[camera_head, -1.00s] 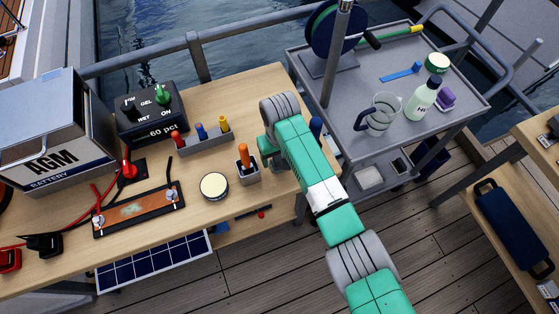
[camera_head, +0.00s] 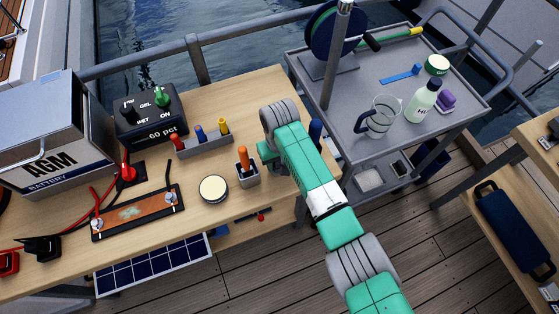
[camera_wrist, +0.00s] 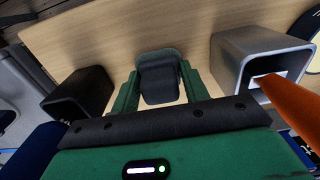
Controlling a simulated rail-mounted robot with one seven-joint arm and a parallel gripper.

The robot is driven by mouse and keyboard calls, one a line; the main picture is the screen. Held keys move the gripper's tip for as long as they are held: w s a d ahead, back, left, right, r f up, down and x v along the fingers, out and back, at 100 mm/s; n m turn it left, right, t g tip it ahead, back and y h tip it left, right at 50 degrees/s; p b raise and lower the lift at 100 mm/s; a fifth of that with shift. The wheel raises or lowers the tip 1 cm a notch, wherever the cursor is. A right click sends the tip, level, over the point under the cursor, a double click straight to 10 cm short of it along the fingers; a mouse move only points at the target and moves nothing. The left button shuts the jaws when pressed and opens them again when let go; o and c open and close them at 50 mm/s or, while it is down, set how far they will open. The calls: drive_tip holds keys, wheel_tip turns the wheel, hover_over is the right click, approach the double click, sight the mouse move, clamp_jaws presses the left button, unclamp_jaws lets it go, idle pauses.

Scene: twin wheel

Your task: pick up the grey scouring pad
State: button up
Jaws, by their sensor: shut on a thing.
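In the wrist view, a dark grey block, which looks like the scouring pad (camera_wrist: 160,82), sits between the green fingers of my gripper (camera_wrist: 158,88). The fingers press on its two sides, so my gripper is shut on it. Pale wooden bench top lies behind and below it; I cannot tell whether it touches the wood. In the head view, my arm hides the pad and the fingertips; only a green part of my gripper (camera_head: 267,151) shows beside the grey wrist joint, right of the orange-handled tool.
A grey metal holder (camera_wrist: 235,62) with an orange-handled tool (camera_wrist: 289,103) stands close right of my gripper, and a black box (camera_wrist: 78,95) close left. A round tin (camera_head: 213,189) and a tool rack (camera_head: 205,146) are nearby. The grey cart (camera_head: 425,128) stands right of the bench.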

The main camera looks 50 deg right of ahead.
drive_tip(key=r, duration=0.1)
drive_tip(key=r+p, duration=0.1)
drive_tip(key=r, duration=0.1)
drive_tip(key=shift+s+a+r, duration=0.15)
drive_tip(key=shift+s+r, duration=0.05)
drive_tip(key=s+a+p, duration=0.1)
drive_tip(key=s+a, duration=0.3)
drive_tip(key=s, duration=0.2)
drive_tip(key=s+a+r+p, duration=0.1)
drive_tip(key=s+a+p, duration=0.1)
drive_tip(key=s, duration=0.5)
drive_tip(key=shift+s+a, duration=0.2)
drive_tip(key=shift+a, duration=0.65)
drive_tip(key=shift+r, duration=0.1)
